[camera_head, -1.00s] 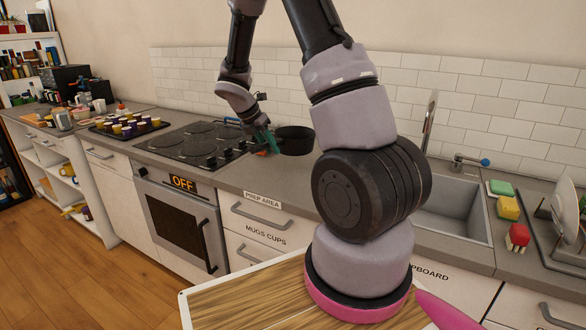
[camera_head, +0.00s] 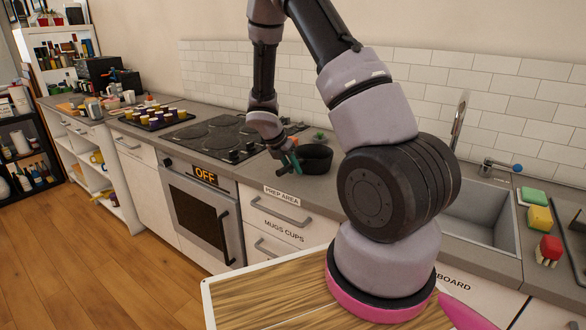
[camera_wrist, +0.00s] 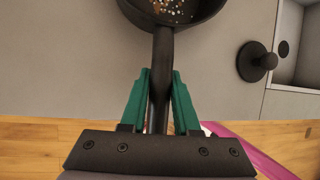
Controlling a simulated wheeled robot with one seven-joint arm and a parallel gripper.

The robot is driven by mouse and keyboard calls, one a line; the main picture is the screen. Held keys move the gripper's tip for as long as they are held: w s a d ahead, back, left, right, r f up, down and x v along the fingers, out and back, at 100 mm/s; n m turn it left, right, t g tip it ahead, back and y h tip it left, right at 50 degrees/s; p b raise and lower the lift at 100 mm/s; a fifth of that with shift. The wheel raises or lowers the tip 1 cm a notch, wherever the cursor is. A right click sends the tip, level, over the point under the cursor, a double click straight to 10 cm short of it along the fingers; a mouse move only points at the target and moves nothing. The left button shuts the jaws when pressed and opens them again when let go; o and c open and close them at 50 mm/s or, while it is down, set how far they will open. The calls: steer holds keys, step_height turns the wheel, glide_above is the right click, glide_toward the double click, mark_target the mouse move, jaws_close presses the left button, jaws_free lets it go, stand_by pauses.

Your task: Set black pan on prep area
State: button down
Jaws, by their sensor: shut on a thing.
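The black pan (camera_head: 316,157) is over the counter stretch between the stove and the sink, behind the PREP AREA label (camera_head: 281,196). My gripper (camera_head: 292,161) is at the pan's left side in the head view. In the wrist view, my gripper's green fingers (camera_wrist: 160,92) are shut on the pan's dark handle (camera_wrist: 163,65), one finger on each side. The pan's bowl (camera_wrist: 192,22) is cut off at the top of that view and holds small pale bits. I cannot tell whether the pan's base touches the counter.
The black stove top (camera_head: 212,135) lies left of the pan, with a tray of cups (camera_head: 155,117) beyond it. The sink (camera_head: 476,216) is to the right, behind my arm. Small items (camera_head: 319,136) stand behind the pan. Grey counter (camera_wrist: 70,60) beside the handle is bare.

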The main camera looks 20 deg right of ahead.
steer(key=c, duration=0.6)
jaws_free()
steer(key=shift+c, duration=0.2)
steer(key=s+a+r+m+y, duration=0.1)
steer(key=s+a+r+m, duration=0.15)
steer(key=r, duration=0.65)
steer(key=s+a+r+m, duration=0.2)
steer(key=s+r+m, duration=0.15)
steer(key=r, duration=0.65)
steer(key=s+a+r+m+t+y, duration=0.2)
steer(key=s+r+m+t+y, duration=0.1)
steer(key=s+r+m, duration=0.6)
steer(key=s+a+r+m+t+y, duration=0.2)
steer(key=s+r+m, duration=0.6)
steer(key=m, duration=0.6)
steer(key=shift+s+r+m+t+y, duration=0.4)
steer(key=shift+s+y, duration=0.3)
steer(key=shift+s, duration=0.55)
